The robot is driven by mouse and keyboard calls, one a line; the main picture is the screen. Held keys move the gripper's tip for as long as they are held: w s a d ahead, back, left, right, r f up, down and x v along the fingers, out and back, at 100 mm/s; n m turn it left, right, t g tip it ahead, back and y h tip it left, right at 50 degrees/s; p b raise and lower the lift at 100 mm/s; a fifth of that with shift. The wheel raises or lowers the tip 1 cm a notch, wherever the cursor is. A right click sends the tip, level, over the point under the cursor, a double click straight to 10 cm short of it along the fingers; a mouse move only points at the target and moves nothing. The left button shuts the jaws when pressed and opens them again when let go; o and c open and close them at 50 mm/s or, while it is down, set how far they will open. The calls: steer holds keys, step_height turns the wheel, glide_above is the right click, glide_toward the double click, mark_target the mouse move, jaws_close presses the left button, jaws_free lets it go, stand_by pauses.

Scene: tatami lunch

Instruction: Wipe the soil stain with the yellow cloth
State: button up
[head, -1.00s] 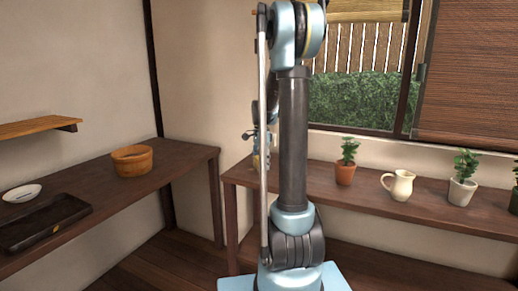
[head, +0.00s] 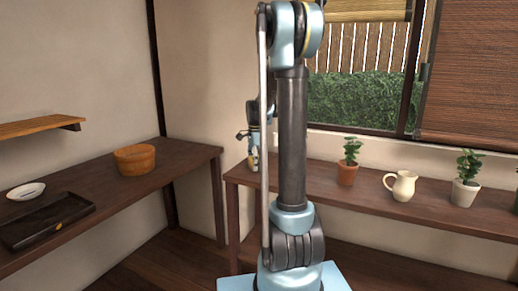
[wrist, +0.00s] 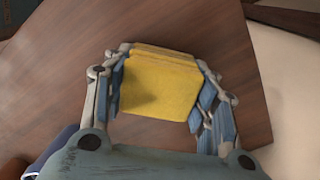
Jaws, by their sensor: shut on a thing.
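The yellow cloth (wrist: 160,88) is a thick folded pad between the fingers of my gripper (wrist: 163,62) in the wrist view. The fingers are shut on its left and right sides. Brown wooden counter surface shows beyond the cloth; I cannot tell whether the cloth touches it. In the head view my gripper (head: 250,152) is small and partly hidden behind my own arm, at the left end of the window counter (head: 330,190). The cloth cannot be made out there. I see no soil stain in either view.
Along the window counter stand a potted plant (head: 348,172), a cream jug (head: 401,186) and another potted plant (head: 466,181). The left counter (head: 178,163) holds a wooden tub (head: 135,161), a white dish (head: 26,191) and a dark tray (head: 45,222).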

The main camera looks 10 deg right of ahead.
steer(key=shift+w+d, duration=0.45)
steer(key=shift+w, duration=0.15)
steer(key=shift+w+d+r, duration=0.15)
steer(key=shift+w, duration=0.1)
steer(key=r, duration=0.2)
steer(key=shift+s+r, duration=0.2)
steer(key=shift+r, duration=0.2)
steer(key=shift+w+r, duration=0.15)
steer(key=shift+r, duration=2.55)
